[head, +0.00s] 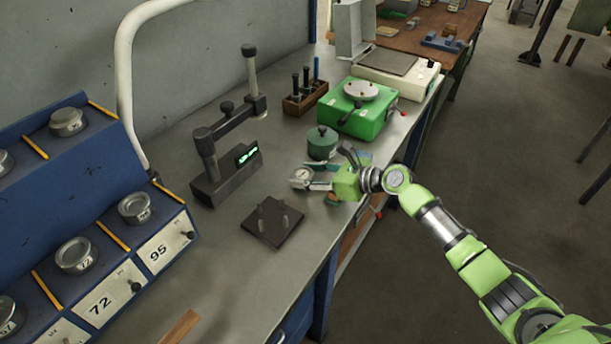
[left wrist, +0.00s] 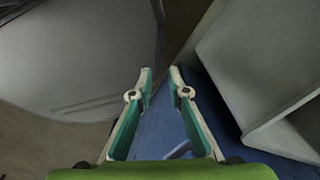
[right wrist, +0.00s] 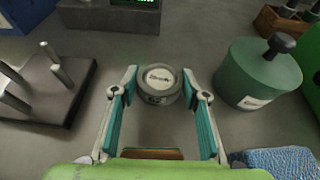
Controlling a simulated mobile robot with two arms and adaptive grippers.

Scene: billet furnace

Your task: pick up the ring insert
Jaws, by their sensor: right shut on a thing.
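The ring insert, a small round metal piece with a pale marked top (head: 302,175), is on the left of my right gripper (head: 306,180) in the head view. In the right wrist view the insert (right wrist: 160,84) sits between the two fingertips (right wrist: 160,80), which are shut on it. I cannot tell whether its underside touches the bench. My left gripper shows only in the left wrist view (left wrist: 160,78), with its fingertips apart and nothing between them.
A dark plate with upright pins (head: 272,221) lies in front on the bench (head: 225,262). A green lidded pot (head: 322,143) stands close beside the right gripper. A digital gauge stand (head: 226,178) is to the left. A blue rack (head: 95,170) holds several similar metal pieces.

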